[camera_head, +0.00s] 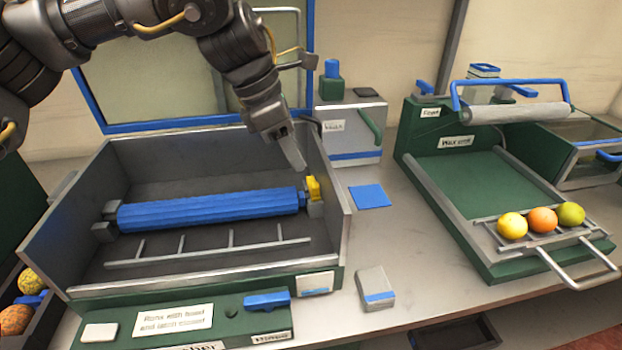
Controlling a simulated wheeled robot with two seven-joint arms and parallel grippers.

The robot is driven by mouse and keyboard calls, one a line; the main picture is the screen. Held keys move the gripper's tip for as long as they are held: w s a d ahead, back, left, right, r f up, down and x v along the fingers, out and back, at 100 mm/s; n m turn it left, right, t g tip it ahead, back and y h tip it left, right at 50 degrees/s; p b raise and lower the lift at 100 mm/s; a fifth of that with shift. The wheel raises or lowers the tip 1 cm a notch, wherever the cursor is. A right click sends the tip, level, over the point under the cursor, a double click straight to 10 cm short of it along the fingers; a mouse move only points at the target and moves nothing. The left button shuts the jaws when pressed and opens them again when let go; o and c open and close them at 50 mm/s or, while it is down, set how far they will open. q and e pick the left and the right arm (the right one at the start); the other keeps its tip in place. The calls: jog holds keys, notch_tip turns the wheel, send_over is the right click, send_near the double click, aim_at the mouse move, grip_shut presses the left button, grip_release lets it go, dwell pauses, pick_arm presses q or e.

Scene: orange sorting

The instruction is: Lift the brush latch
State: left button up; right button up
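The brush latch is a small yellow piece (314,188) at the right end of the blue roller brush (210,209), inside the open grey washer box (85,188). My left gripper (298,163) reaches down over the box's right back part. Its fingertips are just above and left of the yellow latch. Whether they touch it I cannot tell. The fingers look close together, with nothing visible between them. My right gripper is not in view.
A metal rack lies in front of the brush. At right, a green tray station (470,185) holds several citrus fruits on a wire slide (560,238). A grey box with a green handle (350,130) stands behind. A blue pad (370,196) and small grey block (375,288) lie on the counter.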

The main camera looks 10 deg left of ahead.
aim_at(312, 185)
pick_arm(q)
jog(key=x, duration=0.8)
jog(key=shift+s, duration=0.1)
grip_shut()
jog(key=shift+r, duration=0.1)
